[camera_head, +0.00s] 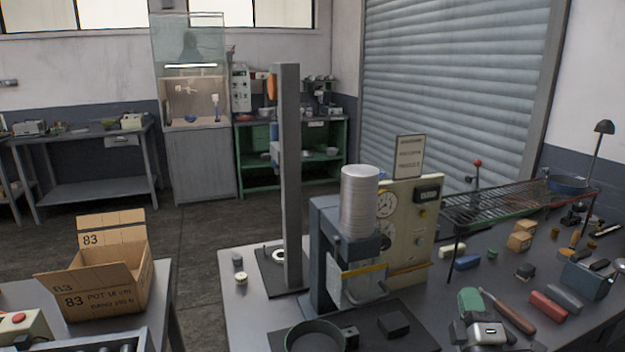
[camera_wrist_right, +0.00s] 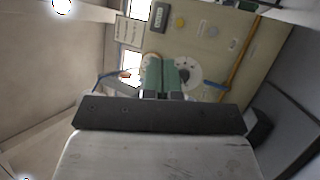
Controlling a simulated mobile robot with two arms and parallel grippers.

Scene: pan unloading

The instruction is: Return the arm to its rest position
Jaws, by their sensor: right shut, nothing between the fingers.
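My right gripper (camera_head: 469,300) is low at the right of the head view, above the workbench in front of the wire rack. Its green fingers (camera_wrist_right: 165,64) are together in the right wrist view, with nothing between them. Behind them in that view is the cream gauge panel (camera_wrist_right: 215,40), seen tilted. A dark round pan (camera_head: 314,338) sits at the bottom of the head view, partly cut off. A blue pan (camera_head: 567,185) rests on the wire rack. My left gripper is not in view.
The press machine (camera_head: 326,245) with a pale cylinder and the gauge panel (camera_head: 411,225) stand left of my right gripper. A wire rack (camera_head: 500,203) stands behind it. A red-handled tool (camera_head: 513,313) and several small blocks lie close on its right. A cardboard box (camera_head: 110,275) is far left.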

